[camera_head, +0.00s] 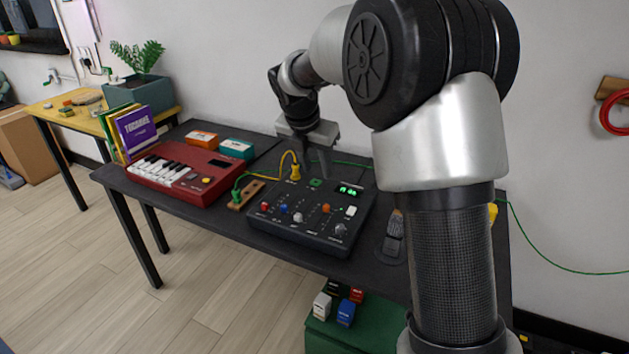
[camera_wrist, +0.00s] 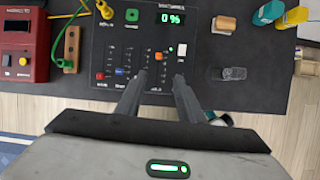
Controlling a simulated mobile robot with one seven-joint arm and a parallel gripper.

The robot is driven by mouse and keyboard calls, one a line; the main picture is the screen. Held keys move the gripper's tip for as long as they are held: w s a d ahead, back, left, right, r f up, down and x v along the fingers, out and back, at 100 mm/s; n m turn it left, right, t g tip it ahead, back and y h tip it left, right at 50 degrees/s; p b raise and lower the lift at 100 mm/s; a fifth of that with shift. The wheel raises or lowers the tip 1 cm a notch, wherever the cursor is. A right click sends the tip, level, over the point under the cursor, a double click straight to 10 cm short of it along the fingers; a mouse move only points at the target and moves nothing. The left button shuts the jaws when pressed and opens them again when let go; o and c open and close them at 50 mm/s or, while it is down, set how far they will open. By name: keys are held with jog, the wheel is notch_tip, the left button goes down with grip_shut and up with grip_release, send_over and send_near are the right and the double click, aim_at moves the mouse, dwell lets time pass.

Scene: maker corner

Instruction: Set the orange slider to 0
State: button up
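The orange slider (camera_wrist: 158,57) sits on the black control panel (camera_wrist: 105,42); it also shows in the head view (camera_head: 326,208), right of the white, blue and red caps. In the head view my gripper (camera_head: 318,168) is above the panel's back part. Contact cannot be told.
A red keyboard (camera_head: 180,173) stands left of the panel. A yellow cable and a green cable plug in near the panel's back left. A dark handheld device (camera_head: 393,232) lies to the right on the dark table. A white switch (camera_wrist: 180,51) is close beside the slider.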

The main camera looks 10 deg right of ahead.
aim_at(326, 205)
jog(key=shift+n, duration=0.3)
jog(key=b+x, duration=0.4)
jog(key=x, duration=1.4)
jog(key=shift+w+a, duration=0.1)
jog(key=shift+a, duration=0.1)
grip_shut()
